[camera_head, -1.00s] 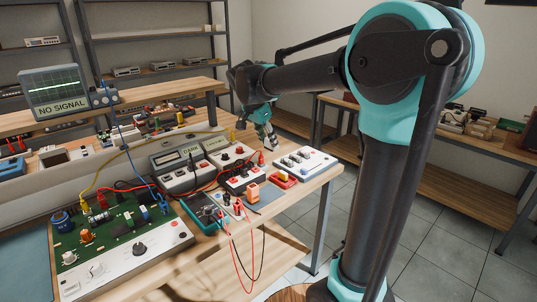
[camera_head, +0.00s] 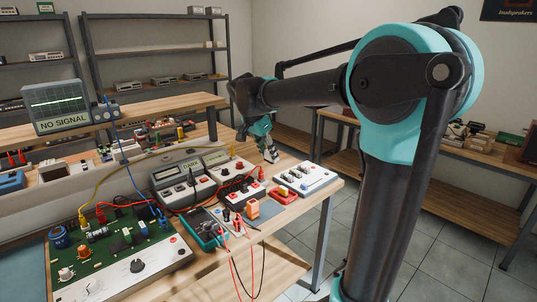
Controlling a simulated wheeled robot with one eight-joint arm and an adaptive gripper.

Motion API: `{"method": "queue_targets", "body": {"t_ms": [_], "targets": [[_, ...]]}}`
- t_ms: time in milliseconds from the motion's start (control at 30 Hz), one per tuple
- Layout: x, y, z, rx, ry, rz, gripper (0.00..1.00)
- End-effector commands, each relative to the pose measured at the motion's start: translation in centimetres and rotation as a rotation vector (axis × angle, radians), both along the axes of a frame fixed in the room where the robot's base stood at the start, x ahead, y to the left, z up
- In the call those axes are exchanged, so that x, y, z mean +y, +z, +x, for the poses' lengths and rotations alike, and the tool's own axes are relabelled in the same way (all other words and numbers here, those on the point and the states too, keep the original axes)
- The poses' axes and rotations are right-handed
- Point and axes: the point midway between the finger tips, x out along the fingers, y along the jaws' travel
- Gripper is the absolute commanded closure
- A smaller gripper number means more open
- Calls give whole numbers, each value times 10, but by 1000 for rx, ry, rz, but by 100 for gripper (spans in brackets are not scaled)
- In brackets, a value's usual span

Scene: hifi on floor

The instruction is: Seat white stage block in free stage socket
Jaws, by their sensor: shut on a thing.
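My gripper (camera_head: 268,154) is at the end of the arm, pointing down above the bench near its back right part. It is shut on a small pale piece, which seems to be the white stage block (camera_head: 271,157); the fingers cover most of it. A white panel (camera_head: 318,178) with several small dark and grey parts on top lies just right of and below the gripper. I cannot tell which of its places is a free stage socket. The held piece looks above the bench, apart from the panel.
White instruments (camera_head: 184,183) stand behind. A green circuit board (camera_head: 120,245) fills the left front.

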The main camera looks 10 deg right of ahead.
Motion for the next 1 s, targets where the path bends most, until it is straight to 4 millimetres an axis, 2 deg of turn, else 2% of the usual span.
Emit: {"method": "queue_targets", "body": {"t_ms": [1000], "targets": [[0,55,0,0,0,0,95]]}}
